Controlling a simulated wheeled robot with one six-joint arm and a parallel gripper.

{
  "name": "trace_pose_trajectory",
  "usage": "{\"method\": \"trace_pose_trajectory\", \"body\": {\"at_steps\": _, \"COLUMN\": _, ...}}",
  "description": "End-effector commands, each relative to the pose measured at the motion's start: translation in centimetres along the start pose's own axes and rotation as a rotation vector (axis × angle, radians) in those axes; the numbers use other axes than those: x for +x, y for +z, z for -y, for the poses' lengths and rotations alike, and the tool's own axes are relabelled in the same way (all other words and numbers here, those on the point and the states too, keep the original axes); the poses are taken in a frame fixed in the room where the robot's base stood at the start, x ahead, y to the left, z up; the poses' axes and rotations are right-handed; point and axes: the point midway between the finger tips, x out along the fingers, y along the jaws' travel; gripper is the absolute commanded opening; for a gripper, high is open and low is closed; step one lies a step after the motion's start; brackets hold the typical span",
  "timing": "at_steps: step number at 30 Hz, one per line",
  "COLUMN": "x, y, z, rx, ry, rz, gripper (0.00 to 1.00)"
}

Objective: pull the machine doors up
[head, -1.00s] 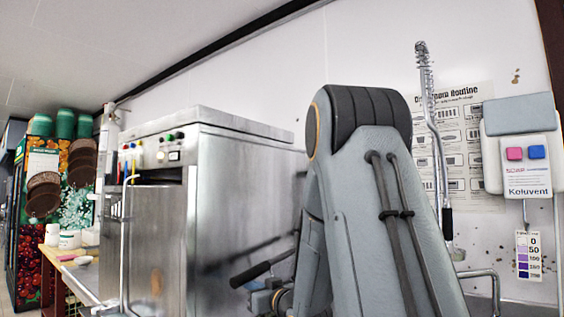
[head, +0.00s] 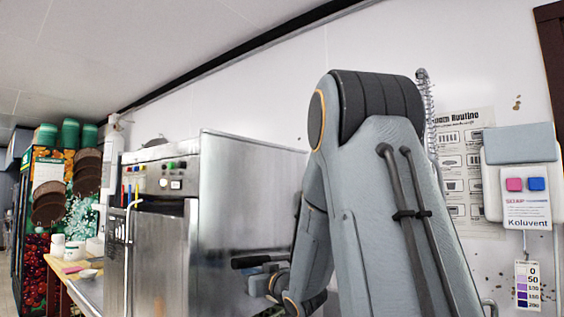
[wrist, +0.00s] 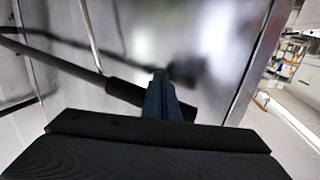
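The stainless dish machine (head: 240,220) stands left of my arm in the head view, with its metal door panel (head: 160,265) at the front. A bar handle with a black grip (head: 250,261) runs along its side, nearly level. In the wrist view the black grip (wrist: 124,91) crosses behind my dark, narrow finger shape and shows on both sides of it. My gripper (wrist: 160,95) is at this grip and appears shut on it; the far finger is hidden. In the head view my arm hides part of the handle and machine side.
A soap dispenser (head: 524,190) and a poster (head: 466,165) are on the wall at right. A counter (head: 88,289) with small white containers stands left of the machine. Coloured buttons (head: 171,166) sit on the machine's front.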

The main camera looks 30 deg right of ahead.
Motion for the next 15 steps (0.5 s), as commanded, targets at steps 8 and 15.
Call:
{"method": "trace_pose_trajectory", "body": {"at_steps": 8, "x": -0.1, "y": -4.3, "z": -0.6, "rx": -0.002, "ry": 0.002, "rz": -0.008, "gripper": 0.00}}
{"method": "trace_pose_trajectory", "body": {"at_steps": 15, "x": -0.1, "y": -7.3, "z": -1.1, "rx": -0.003, "ry": 0.002, "rz": -0.008, "gripper": 0.00}}
